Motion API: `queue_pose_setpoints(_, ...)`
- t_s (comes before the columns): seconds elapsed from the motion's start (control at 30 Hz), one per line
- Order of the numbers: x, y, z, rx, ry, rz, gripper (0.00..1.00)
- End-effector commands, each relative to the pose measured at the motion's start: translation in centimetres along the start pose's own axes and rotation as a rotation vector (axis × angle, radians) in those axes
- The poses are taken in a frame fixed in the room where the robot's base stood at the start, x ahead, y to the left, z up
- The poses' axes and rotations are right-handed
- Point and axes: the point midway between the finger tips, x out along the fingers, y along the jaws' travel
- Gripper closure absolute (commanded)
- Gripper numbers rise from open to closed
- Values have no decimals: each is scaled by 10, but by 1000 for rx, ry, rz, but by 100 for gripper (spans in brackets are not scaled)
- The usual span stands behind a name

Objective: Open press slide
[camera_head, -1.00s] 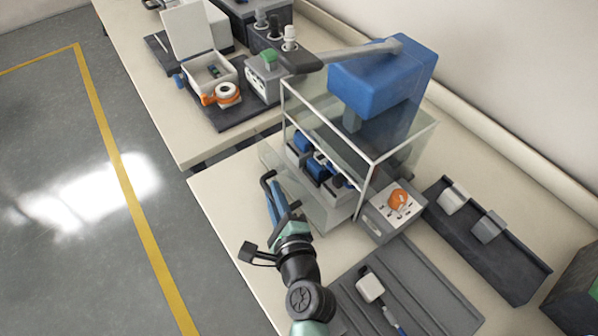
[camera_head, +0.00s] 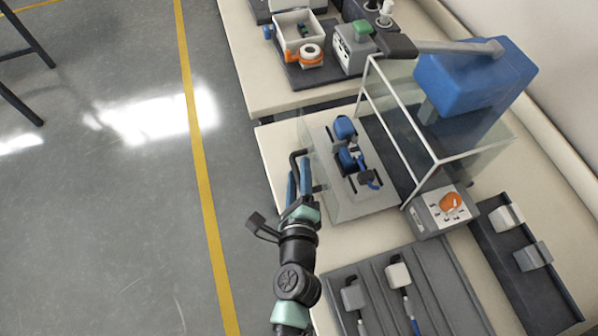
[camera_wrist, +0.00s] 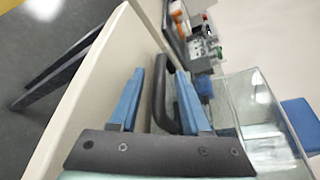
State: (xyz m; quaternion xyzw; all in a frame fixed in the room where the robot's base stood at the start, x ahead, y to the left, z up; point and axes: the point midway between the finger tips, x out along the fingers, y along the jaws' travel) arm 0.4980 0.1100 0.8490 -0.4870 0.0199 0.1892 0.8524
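The press stands on the table, with a blue head (camera_head: 465,80) above a clear, white-edged guard (camera_head: 415,120). Its pale slide plate (camera_head: 350,200) sticks out from the guard's left side, carrying blue parts (camera_head: 345,150) and a clear front panel. A dark bar handle (camera_head: 294,157) is at the slide's left end; it also shows in the wrist view (camera_wrist: 160,95). My gripper (camera_head: 298,172) is at this handle. In the wrist view, its two blue fingers (camera_wrist: 160,78) stand apart on either side of the bar, with visible gaps.
A grey control box with an orange knob (camera_head: 451,203) stands beside the press. A grey grooved tray (camera_head: 440,285) with two tools and a dark rack (camera_head: 525,285) lie nearer. Another table (camera_head: 240,60) with equipment is behind. Open floor (camera_head: 120,220) lies left.

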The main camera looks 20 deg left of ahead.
Motion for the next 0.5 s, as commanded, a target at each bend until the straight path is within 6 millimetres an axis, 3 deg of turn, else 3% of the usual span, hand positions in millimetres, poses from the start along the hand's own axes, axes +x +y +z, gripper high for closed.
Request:
queue_pose_setpoints(0.27,-8,1,-1,2,1,0,53)
queue_pose_setpoints(0.5,-46,2,-2,2,2,1,53)
